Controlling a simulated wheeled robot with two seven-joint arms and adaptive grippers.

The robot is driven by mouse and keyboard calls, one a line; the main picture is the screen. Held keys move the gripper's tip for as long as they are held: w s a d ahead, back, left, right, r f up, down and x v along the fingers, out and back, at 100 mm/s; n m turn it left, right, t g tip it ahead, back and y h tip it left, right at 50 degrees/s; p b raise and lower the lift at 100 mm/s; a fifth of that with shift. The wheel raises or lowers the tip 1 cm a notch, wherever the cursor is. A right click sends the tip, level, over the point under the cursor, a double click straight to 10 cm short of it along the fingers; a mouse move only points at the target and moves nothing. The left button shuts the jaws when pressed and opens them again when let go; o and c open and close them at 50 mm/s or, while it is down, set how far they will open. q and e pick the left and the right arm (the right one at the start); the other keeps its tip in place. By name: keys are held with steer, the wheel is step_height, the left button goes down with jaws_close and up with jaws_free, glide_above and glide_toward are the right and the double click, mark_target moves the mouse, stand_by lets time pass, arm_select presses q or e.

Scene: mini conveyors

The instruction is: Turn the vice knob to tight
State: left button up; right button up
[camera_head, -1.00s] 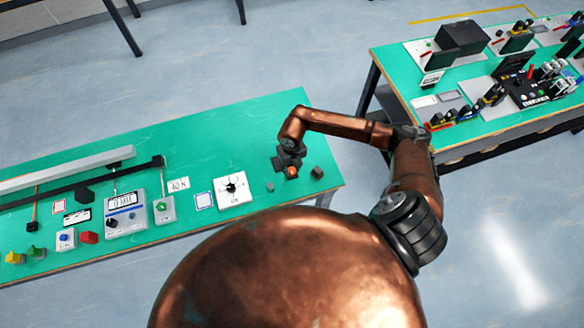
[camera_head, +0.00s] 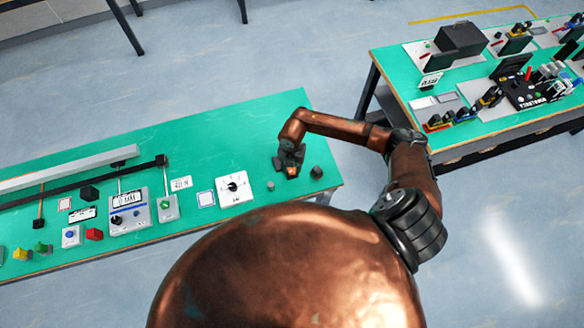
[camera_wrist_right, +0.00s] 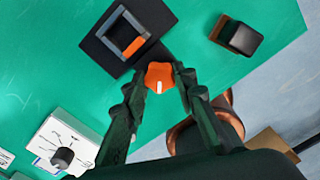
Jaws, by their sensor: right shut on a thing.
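The vice knob (camera_wrist_right: 159,77) is orange and lobed, with a white mark that points toward the bottom of the right wrist view. My right gripper (camera_wrist_right: 158,88) is shut on it, one dark finger on each side. Beyond the knob is the vice (camera_wrist_right: 112,22), a dark plate with a grey square frame and an orange bar. In the head view my right gripper (camera_head: 291,162) is at the right end of the green table, with orange (camera_head: 292,171) showing at its fingers; it hides most of the vice there. My left gripper is not in view.
A dark block (camera_head: 317,172) stands right of the gripper; a small grey piece (camera_head: 270,186) lies left. A white dial panel (camera_head: 235,190) with a black knob is farther left. The table's right edge (camera_head: 326,135) is close. A second green table (camera_head: 402,82) stands at upper right.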

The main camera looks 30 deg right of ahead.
mark_target(292, 170)
steer(key=shift+w, duration=0.1)
stand_by(0.3)
steer(key=o, duration=1.2)
steer(key=shift+c, duration=0.2)
steer(key=shift+r, duration=0.1)
step_height(292, 170, up, 12)
steer(key=shift+d, duration=0.1)
